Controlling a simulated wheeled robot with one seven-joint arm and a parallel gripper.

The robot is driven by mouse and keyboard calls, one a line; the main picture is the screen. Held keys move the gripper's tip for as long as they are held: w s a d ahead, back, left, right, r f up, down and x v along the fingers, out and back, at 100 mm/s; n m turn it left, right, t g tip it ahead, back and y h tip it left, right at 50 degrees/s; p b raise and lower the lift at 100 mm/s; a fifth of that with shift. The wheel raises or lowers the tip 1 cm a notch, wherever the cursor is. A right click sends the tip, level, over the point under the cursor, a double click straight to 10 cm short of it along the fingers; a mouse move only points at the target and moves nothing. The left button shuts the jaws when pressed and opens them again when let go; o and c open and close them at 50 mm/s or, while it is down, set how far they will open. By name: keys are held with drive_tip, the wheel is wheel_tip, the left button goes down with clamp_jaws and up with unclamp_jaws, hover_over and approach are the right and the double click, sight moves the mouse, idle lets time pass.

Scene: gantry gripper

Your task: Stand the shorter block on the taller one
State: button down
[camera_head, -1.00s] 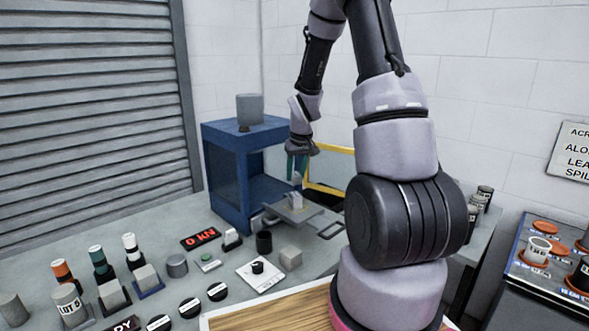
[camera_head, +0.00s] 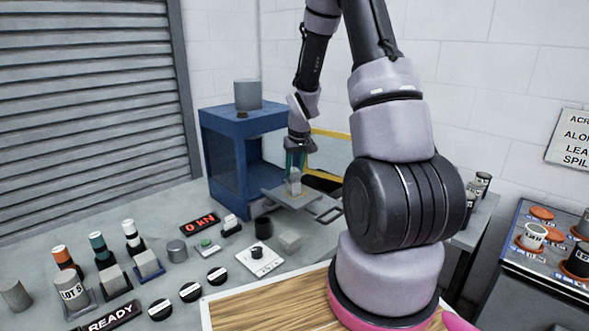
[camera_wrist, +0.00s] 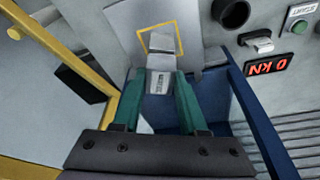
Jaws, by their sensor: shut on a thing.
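My gripper (camera_head: 295,163) is over the grey plate at the front of the blue press, and its green fingers (camera_wrist: 160,98) are shut on a grey block. In the wrist view this block (camera_wrist: 159,83) has dark marking on the face between the fingertips. A lighter grey block (camera_wrist: 164,42) shows just beyond it, inside a yellow square outline on the plate (camera_wrist: 125,25). In the head view the grey blocks (camera_head: 295,187) show as one small upright column on the plate (camera_head: 270,196). I cannot tell whether the two touch, and the fingers hide part of the held one.
The blue press (camera_head: 228,165) stands close behind the plate, with a grey cylinder (camera_head: 248,95) on top. A yellow-framed guard (camera_head: 330,150) is to the right.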

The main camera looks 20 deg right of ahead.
drive_tip(key=shift+f, duration=0.4)
idle(0.3)
drive_tip(key=shift+c, duration=1.8)
unclamp_jaws()
drive_tip(key=s+a+r+m+t, duration=0.15)
drive_tip(key=s+r, duration=0.25)
drive_tip(key=r, duration=0.5)
drive_tip(key=s+a+r, duration=0.2)
drive_tip(key=s+r, duration=0.3)
drive_tip(key=r, duration=0.3)
drive_tip(key=s+a+r+m+t, duration=0.1)
drive_tip(key=s+r, duration=0.3)
drive_tip(key=r, duration=0.5)
drive_tip(key=s+a+r+m+y, duration=0.1)
drive_tip(key=s+a+r, duration=0.1)
drive_tip(key=s, duration=0.4)
drive_tip(key=s+a+r+t+y, duration=0.1)
drive_tip(key=s+a+r, duration=0.1)
drive_tip(key=s+r, duration=0.2)
drive_tip(key=s, duration=0.3)
drive_tip(key=shift+s+a+r+m, duration=0.15)
drive_tip(key=shift+a+r+m, duration=0.2)
